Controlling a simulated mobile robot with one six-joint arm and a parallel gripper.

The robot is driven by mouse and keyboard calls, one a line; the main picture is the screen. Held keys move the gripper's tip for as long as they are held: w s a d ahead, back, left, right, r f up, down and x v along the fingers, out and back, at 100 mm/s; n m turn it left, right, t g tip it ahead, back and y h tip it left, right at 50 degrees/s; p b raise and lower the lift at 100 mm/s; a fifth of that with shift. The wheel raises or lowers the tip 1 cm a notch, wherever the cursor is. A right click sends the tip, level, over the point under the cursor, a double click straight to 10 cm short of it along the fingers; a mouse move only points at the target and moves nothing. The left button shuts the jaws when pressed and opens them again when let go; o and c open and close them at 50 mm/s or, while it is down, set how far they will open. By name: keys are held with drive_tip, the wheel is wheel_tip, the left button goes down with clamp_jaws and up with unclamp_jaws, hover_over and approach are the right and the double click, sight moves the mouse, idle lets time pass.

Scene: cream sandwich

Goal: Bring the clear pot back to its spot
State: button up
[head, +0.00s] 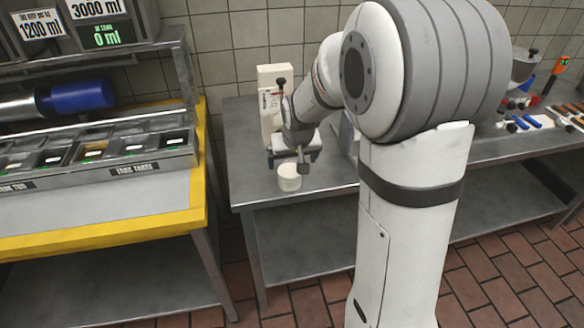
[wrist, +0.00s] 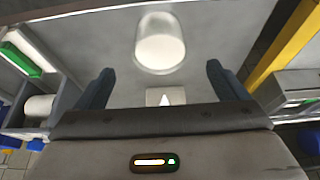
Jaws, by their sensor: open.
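A small whitish, translucent pot (head: 289,178) stands upright on the grey metal table (head: 252,190), near its left front part. In the wrist view the pot (wrist: 160,45) is at the top centre, beyond the fingertips. My gripper (head: 292,157) is just behind and above the pot in the head view. In the wrist view my gripper (wrist: 160,72) has its two blue fingers wide apart, with nothing between them. A small pale square with a white mark (wrist: 166,97) shows between the fingers. I cannot tell which place is the pot's spot.
A white upright machine (head: 272,80) stands behind my gripper. To the left is a yellow-edged counter (head: 205,150) with a row of trays (head: 95,150) and a blue-ended cylinder (head: 80,96). Tools (head: 535,115) lie on the table at the right. The table's front left is clear.

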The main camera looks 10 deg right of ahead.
drive_tip(key=s+r+g, duration=0.1)
drive_tip(key=s+r, duration=0.2)
drive_tip(key=s, duration=0.9)
drive_tip(key=s+r, duration=0.4)
drive_tip(key=s, duration=0.9)
drive_tip(key=shift+s+d+g, duration=0.15)
drive_tip(key=shift+d+g, duration=0.1)
drive_tip(key=shift+g, duration=0.15)
drive_tip(key=shift+r, duration=0.1)
drive_tip(key=shift+c, duration=0.2)
